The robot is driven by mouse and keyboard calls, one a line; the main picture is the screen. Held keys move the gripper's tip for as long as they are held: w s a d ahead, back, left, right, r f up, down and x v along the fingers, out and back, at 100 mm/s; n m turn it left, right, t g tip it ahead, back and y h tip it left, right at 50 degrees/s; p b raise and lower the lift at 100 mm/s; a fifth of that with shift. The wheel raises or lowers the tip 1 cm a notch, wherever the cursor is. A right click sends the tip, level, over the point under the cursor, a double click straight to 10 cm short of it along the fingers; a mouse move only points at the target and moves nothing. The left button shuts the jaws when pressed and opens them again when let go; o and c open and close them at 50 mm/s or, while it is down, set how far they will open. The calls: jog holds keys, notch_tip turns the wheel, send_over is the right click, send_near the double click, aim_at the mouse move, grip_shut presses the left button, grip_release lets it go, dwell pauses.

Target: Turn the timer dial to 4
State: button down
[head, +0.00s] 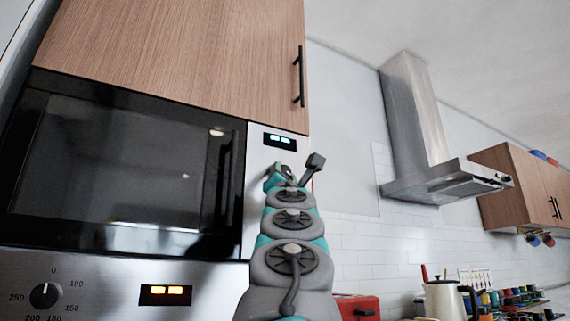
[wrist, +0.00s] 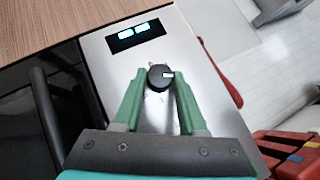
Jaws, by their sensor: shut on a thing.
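The timer dial (wrist: 160,77) is a round black knob with a pale pointer mark on the steel panel (wrist: 204,74) of the microwave. In the head view, my gripper (head: 284,172) is at the panel below the lit display (head: 279,140), and my arm hides the dial there. The numbers around the dial are too small to read.
The microwave's dark door (head: 120,170) is left of the panel. An oven knob (head: 45,295) with numbers sits lower left. A wooden cabinet (head: 180,60) is above. A red toaster (head: 357,307) and a kettle (head: 447,300) stand at lower right.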

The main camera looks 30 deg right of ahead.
jog(key=shift+a+r+m+g+h+p, duration=0.1)
jog(key=shift+m+g+h+p, duration=0.55)
jog(key=shift+m+g, duration=0.75)
jog(key=shift+a+r+m+g+h+p, duration=0.15)
jog(key=shift+m+g+h+p, duration=0.55)
jog(key=shift+m, duration=1.15)
jog(key=shift+a+r+m+g+h+p, duration=0.1)
jog(key=shift+m+g+h+p, duration=0.25)
jog(key=shift+m+g+p, duration=0.8)
jog(key=shift+m+g+b, duration=0.4)
jog(key=shift+m+g, duration=0.15)
jog(key=shift+m, duration=0.25)
jog(key=shift+m+g, duration=0.4)
jog(key=shift+m, duration=0.2)
jog(key=shift+w+y, duration=0.1)
jog(key=shift+y, duration=0.2)
jog(key=shift+m, duration=0.4)
jog(key=shift+g, duration=0.4)
